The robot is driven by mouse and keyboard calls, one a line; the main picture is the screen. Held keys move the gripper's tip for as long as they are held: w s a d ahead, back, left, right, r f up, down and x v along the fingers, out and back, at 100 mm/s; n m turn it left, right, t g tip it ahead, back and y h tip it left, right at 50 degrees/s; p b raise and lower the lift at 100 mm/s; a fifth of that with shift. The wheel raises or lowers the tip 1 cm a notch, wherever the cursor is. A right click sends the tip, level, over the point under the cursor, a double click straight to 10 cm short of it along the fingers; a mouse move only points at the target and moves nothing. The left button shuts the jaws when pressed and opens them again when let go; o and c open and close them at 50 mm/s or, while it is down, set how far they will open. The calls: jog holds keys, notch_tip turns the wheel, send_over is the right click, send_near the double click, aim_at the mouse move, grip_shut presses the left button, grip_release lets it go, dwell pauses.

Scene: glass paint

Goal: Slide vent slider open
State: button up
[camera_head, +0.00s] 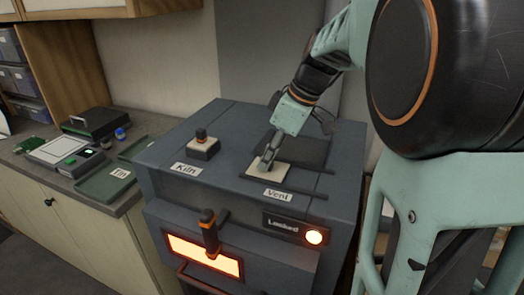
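The vent slider is a pale flat plate (270,171) in a dark track on top of the grey kiln (170,150), behind the "Vent" label (278,194). A dark panel (300,151) lies just behind the plate. My gripper (266,164) points down at the plate, with its fingertips on or just above it. The fingers look close together, but I cannot tell whether they hold a part of the slider. Any knob on the plate is hidden by the fingers.
A switch or knob block (203,147) stands by the "Kiln" label. Trays (105,180) and devices sit on the left counter.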

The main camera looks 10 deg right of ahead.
grip_shut()
jog(key=shift+d, duration=0.1)
jog(key=s+d+b, duration=0.1)
jog(key=d, duration=0.1)
jog(key=s+d+b, duration=0.1)
jog(key=s+d, duration=0.1)
jog(key=s+d+b, duration=0.1)
jog(key=d, duration=0.1)
jog(key=shift+s+d, duration=0.3)
jog(key=shift+d, duration=0.1)
jog(key=o, duration=0.7)
grip_release()
jog(key=shift+s+d, duration=0.1)
jog(key=shift+d, duration=0.05)
jog(key=shift+r, duration=0.1)
